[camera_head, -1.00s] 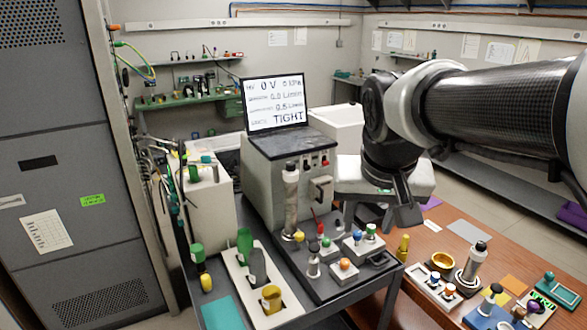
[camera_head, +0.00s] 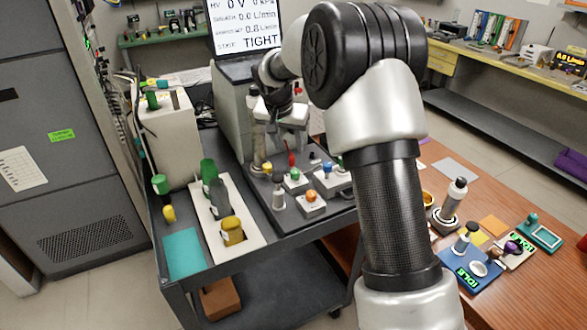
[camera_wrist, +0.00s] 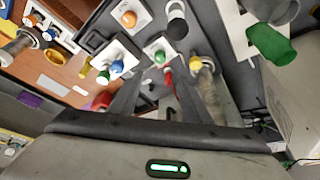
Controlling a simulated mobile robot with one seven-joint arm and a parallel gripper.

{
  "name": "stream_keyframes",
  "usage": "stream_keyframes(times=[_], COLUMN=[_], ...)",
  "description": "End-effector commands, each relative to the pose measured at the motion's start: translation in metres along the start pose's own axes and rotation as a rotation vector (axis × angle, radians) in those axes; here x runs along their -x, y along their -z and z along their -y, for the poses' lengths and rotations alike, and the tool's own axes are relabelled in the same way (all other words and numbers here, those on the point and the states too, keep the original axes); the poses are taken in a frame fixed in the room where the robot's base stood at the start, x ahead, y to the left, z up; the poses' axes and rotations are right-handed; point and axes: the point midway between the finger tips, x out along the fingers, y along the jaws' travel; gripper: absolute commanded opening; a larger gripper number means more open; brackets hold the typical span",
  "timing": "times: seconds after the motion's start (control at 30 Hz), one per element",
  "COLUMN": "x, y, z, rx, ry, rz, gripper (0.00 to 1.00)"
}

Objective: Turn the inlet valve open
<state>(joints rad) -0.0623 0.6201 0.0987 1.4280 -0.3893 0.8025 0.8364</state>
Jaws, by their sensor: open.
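My gripper (camera_head: 275,128) is open and empty. It hangs above the back of the dark cart top, in front of the grey instrument. In the wrist view its fingers (camera_wrist: 150,85) point toward a thin red-handled lever (camera_wrist: 167,76), which also shows below the gripper in the head view (camera_head: 291,158). No gap between finger and lever can be judged. Beside the lever are a green knob on a white block (camera_head: 294,176) and a silver column with a yellow foot (camera_wrist: 205,85). No readable label shows which of these is the inlet valve.
The instrument's screen (camera_head: 246,25) reads 0 V and TIGHT. An orange knob (camera_head: 311,196) and a blue knob (camera_head: 327,170) stand nearby. My arm hides part of the cart's right side and the wooden table.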

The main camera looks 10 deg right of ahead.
Motion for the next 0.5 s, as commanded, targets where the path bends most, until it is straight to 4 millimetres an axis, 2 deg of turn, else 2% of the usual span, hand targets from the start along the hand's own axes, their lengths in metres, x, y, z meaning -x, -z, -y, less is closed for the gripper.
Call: stream_keyframes(times=[0.1,0.5], x=[-0.029,-0.113], y=[-0.001,-0.002], z=[-0.001,-0.001], rx=[0.0,0.0], ry=[-0.003,-0.002], rz=[0.004,0.004], gripper=[0.43,0.43])
